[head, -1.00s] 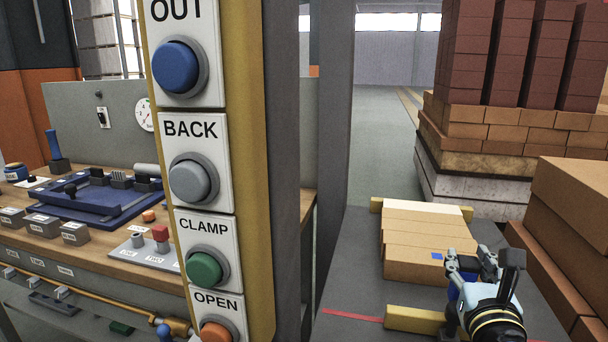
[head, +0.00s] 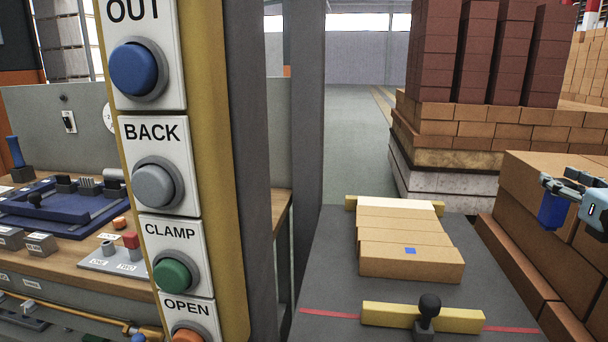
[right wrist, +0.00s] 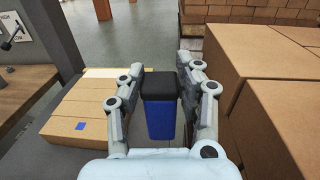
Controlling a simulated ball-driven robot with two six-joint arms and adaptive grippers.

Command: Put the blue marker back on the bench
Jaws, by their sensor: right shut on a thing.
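My right gripper (head: 558,186) is at the right edge of the head view, in front of the big brick stack. It is shut on the blue marker (head: 552,211), a blunt block that hangs below the fingers. In the right wrist view the marker (right wrist: 165,118) is blue with a black top and sits upright between both fingers (right wrist: 160,82). The wooden bench (head: 72,262) stands at the left of the head view, partly hidden by the button post. My left gripper is not in view.
A yellow button post (head: 218,150) stands between the bench and the grey table (head: 330,280). The table bears light bricks (head: 410,262) and a yellow bar with a black knob (head: 429,303). Large bricks (head: 530,190) rise close to my right gripper.

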